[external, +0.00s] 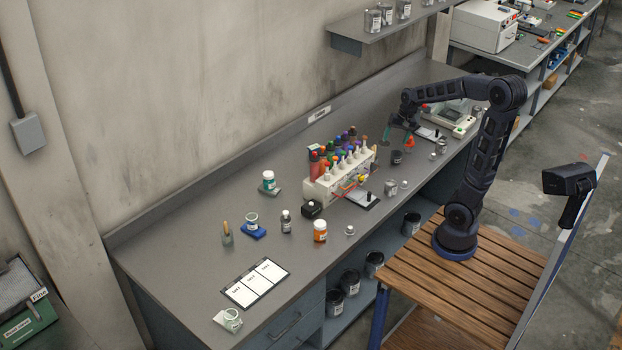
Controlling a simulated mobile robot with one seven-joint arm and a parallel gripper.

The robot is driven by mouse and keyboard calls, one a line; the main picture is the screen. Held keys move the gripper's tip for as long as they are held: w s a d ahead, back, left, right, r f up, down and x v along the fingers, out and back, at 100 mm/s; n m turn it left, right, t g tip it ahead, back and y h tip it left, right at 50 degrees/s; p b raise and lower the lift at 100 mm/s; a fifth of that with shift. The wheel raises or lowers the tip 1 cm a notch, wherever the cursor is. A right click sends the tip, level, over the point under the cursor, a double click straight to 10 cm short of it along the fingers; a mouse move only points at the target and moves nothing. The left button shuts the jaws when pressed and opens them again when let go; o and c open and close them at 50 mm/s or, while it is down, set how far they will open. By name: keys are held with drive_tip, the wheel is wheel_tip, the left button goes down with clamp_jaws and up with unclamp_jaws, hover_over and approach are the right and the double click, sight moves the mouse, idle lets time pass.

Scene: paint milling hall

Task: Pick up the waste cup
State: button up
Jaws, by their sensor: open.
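No label reading waste can be made out, so I cannot be sure which vessel is the waste cup. A small dark cup (397,158) with a pale label stands upright on the bench, just below my gripper in the picture. My gripper (398,138) is open and points down above the bench, near the back right of the rack. It seems empty and apart from the dark cup; the exact gap is too small to tell. A similar pale cup (232,319) lies near the front edge.
A white rack (322,191) with several coloured bottles stands left of my gripper. A scale-like device (456,118) is behind it to the right. Small metal pots (390,188) stand nearby. A wall shelf (347,44) hangs above.

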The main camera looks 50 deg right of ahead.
drive_tip(key=w+d+f+m+g, duration=0.1)
drive_tip(key=w+d+f+m, duration=0.4)
drive_tip(key=w+d+f, duration=0.3)
drive_tip(key=m+g+h, duration=0.1)
drive_tip(key=m+h, duration=0.2)
drive_tip(key=m, duration=0.1)
approach(396, 154)
drive_tip(key=shift+s+a+f, duration=0.15)
drive_tip(key=shift+s+f, duration=0.05)
drive_tip(key=shift+f, duration=1.15)
drive_tip(key=shift+s+a+f, duration=0.15)
drive_tip(key=shift+s+f, duration=0.05)
drive_tip(key=shift+f, duration=1.1)
drive_tip(key=shift+s+a+f, duration=0.15)
drive_tip(key=shift+s+f, duration=0.05)
drive_tip(key=shift+f, duration=1.15)
drive_tip(key=c, duration=1)
